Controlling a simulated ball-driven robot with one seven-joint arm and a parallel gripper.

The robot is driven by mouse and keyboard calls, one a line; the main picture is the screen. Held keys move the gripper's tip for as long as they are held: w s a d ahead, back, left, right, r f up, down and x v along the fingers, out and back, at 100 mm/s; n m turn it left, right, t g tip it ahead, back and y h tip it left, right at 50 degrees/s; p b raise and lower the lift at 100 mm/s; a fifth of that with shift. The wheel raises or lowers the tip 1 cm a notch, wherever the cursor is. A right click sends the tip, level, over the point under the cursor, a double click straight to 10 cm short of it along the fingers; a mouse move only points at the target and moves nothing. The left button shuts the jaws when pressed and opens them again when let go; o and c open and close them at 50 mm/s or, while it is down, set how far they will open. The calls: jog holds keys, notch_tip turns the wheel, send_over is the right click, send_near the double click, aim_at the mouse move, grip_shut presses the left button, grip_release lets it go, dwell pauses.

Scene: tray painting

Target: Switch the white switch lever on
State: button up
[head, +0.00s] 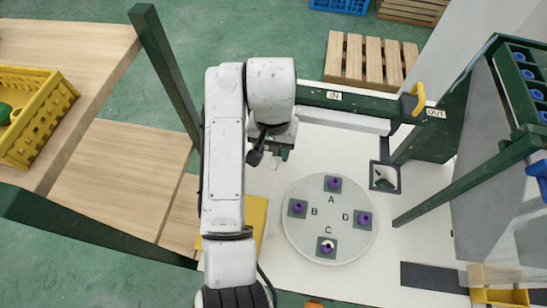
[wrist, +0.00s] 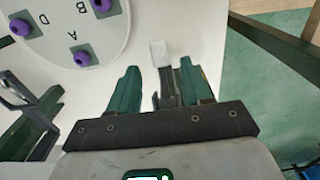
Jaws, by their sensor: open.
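My gripper (wrist: 160,66) is open, with its two green fingers spread apart in the wrist view. In the head view my gripper (head: 279,152) is above the white table, left of and behind the round plate. A small white block (wrist: 158,53), which looks like the white switch lever's tip, shows just beyond and between the fingertips. A dark grey upright part (wrist: 167,84) lies below it, between the fingers. No contact with the fingers shows. In the head view I cannot make out the lever; my arm covers part of that area.
A round pale plate (head: 300,242) carries several purple knobs on dark squares, marked A to D. A dark square frame (head: 384,190) stands to its right. A green rail with IN and OUT labels (head: 333,96) runs behind my gripper. A green post (head: 445,180) slants at the right.

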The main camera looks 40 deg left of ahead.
aim_at(273, 161)
jog(key=shift+f, duration=2.4)
grip_shut()
